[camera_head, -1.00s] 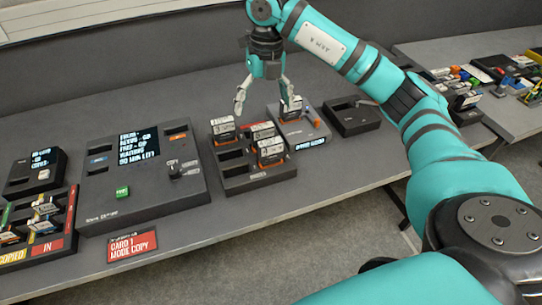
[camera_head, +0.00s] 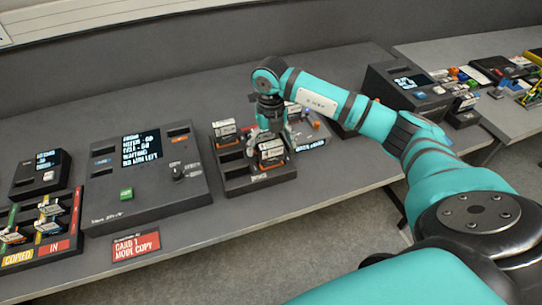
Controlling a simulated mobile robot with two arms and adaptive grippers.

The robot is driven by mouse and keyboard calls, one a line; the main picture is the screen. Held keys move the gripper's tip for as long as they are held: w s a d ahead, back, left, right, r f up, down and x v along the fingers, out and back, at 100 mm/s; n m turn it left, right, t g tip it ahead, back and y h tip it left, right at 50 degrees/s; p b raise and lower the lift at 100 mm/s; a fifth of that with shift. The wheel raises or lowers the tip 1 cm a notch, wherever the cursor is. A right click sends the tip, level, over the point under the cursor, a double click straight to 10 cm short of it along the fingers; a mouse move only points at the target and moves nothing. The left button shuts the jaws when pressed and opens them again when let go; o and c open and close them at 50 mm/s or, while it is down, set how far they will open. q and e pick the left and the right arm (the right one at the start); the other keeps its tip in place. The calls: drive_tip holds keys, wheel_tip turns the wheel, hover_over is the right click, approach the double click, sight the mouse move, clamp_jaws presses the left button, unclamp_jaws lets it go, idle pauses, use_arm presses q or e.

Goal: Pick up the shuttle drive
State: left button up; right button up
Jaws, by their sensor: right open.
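Several white-labelled drives with orange bases stand in a dark slotted tray (camera_head: 232,172) at the middle of the table. One drive (camera_head: 271,152) is at the tray's front right and another drive (camera_head: 224,131) at its back left. No readable label tells me which is the shuttle drive. My right gripper (camera_head: 274,134) is open, pointing down just behind and above the front right drive. Its fingertips are partly hidden, and I cannot tell whether they touch a drive. My left gripper is not in view.
A large console (camera_head: 146,180) with a screen and green button stands left of the tray. A grey dock (camera_head: 312,138) sits behind right, partly covered by my arm. A rack (camera_head: 56,235) with drives is at far left. Bare table lies behind the console.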

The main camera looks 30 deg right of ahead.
sight(271, 159)
wheel_tip(271, 159, down, 3)
drive_tip(key=shift+d+f, duration=0.1)
drive_tip(key=shift+f, duration=0.05)
drive_tip(key=shift+c, duration=0.2)
drive_tip(key=c, duration=1.4)
